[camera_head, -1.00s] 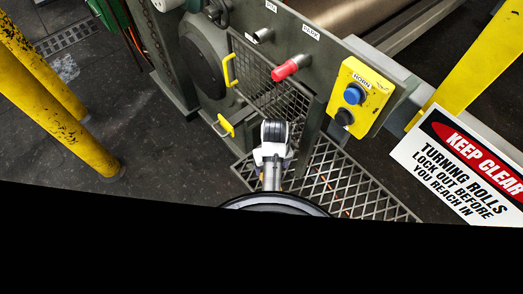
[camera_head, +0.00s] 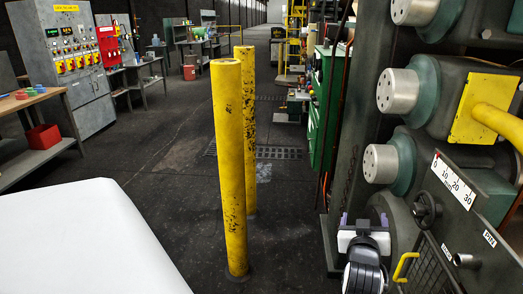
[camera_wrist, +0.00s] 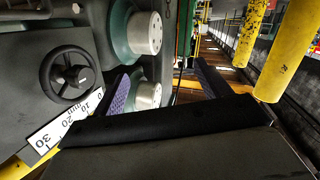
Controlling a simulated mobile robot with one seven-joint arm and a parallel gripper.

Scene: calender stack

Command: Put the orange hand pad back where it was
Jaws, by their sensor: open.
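I cannot make out the orange hand pad for certain in either view. Small coloured items, one of them orange-red (camera_head: 21,95), lie on the wooden bench (camera_head: 52,92) at the far left, too small to identify. My gripper (camera_head: 364,222) is at the lower right of the head view, beside the green-grey roll machine (camera_head: 340,150). In the wrist view my gripper (camera_wrist: 166,75) has its two purple-lined fingers spread apart, with nothing seen between them. The machine's handwheel (camera_wrist: 70,75) and scale (camera_wrist: 62,123) show left of the fingers.
Two yellow posts (camera_head: 229,170) stand mid-view. A white surface (camera_head: 85,240) fills the lower left. A grey control cabinet (camera_head: 75,75) and a red bin (camera_head: 43,136) are at left. Dark floor (camera_head: 160,150) is open between cabinet and posts.

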